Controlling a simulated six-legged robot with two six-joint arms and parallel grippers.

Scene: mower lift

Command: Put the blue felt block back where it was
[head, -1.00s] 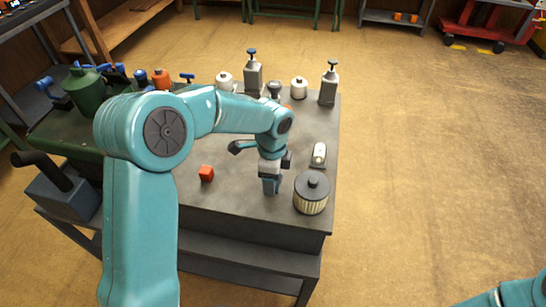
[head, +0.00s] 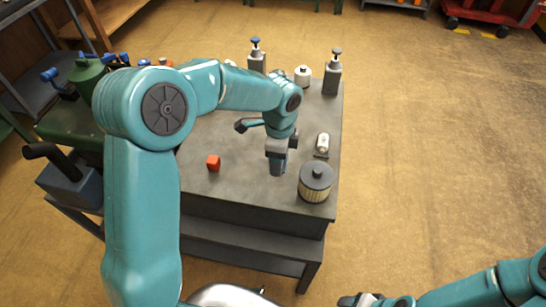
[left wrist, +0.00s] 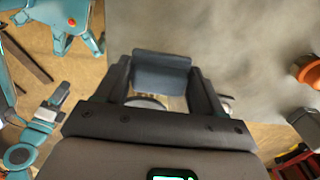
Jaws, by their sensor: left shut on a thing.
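The blue felt block (left wrist: 160,72) is a dull blue-grey piece held between the fingers of my left gripper (left wrist: 163,92) in the left wrist view. In the head view my left gripper (head: 278,152) points down near the front of the grey bench, just left of the ribbed round filter, and the block (head: 277,168) shows small at its tip. I cannot tell whether the block touches the bench top. My right gripper (head: 352,300) is at the bottom edge of the head view, partly cut off and empty-looking, its jaws unclear.
The bench front is mostly clear. A green machine (head: 88,80) stands left.

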